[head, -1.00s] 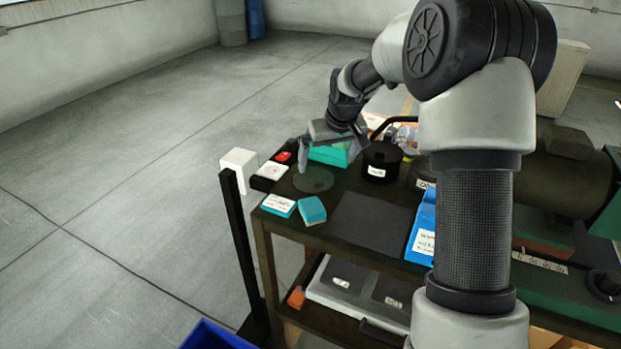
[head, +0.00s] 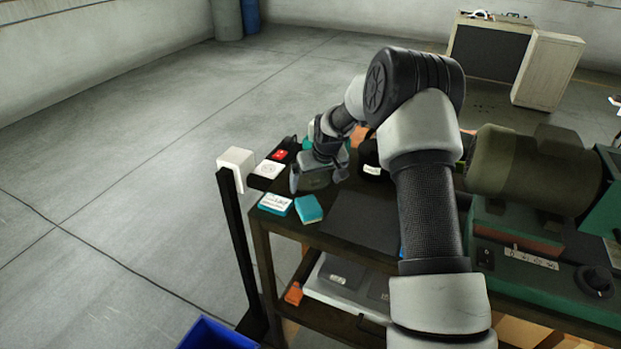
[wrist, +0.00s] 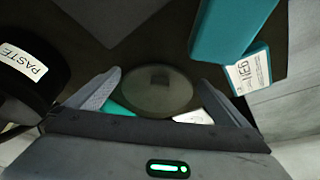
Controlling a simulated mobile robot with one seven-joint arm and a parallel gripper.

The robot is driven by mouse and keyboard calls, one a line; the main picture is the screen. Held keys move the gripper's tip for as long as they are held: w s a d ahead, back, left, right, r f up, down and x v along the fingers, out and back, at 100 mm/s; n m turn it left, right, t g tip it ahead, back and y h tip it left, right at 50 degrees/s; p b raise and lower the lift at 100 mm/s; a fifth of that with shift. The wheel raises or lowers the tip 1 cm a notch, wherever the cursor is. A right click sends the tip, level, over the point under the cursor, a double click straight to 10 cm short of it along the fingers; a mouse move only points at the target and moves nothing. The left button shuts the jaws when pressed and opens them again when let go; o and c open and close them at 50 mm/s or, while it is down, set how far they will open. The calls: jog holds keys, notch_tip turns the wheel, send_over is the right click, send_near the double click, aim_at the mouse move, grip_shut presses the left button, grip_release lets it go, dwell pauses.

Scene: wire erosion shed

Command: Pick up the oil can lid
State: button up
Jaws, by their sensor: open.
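In the head view the lid (head: 316,182) is partly hidden by my gripper (head: 318,179). In the wrist view my gripper (wrist: 160,82) is open, one finger on each side of the lid, with nothing held. I cannot tell how high the fingertips are above the bench, or whether they touch the lid.
A black tub labelled PASTE (wrist: 22,72) stands close on the left in the wrist view. A teal block (wrist: 228,30) and a labelled teal-and-white box (wrist: 250,72) lie on the right. A dark mat (head: 357,216) and a white box (head: 268,169) are on the bench (head: 345,262).

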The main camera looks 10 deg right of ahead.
jog(key=shift+c, duration=0.3)
jog(key=c, duration=0.8)
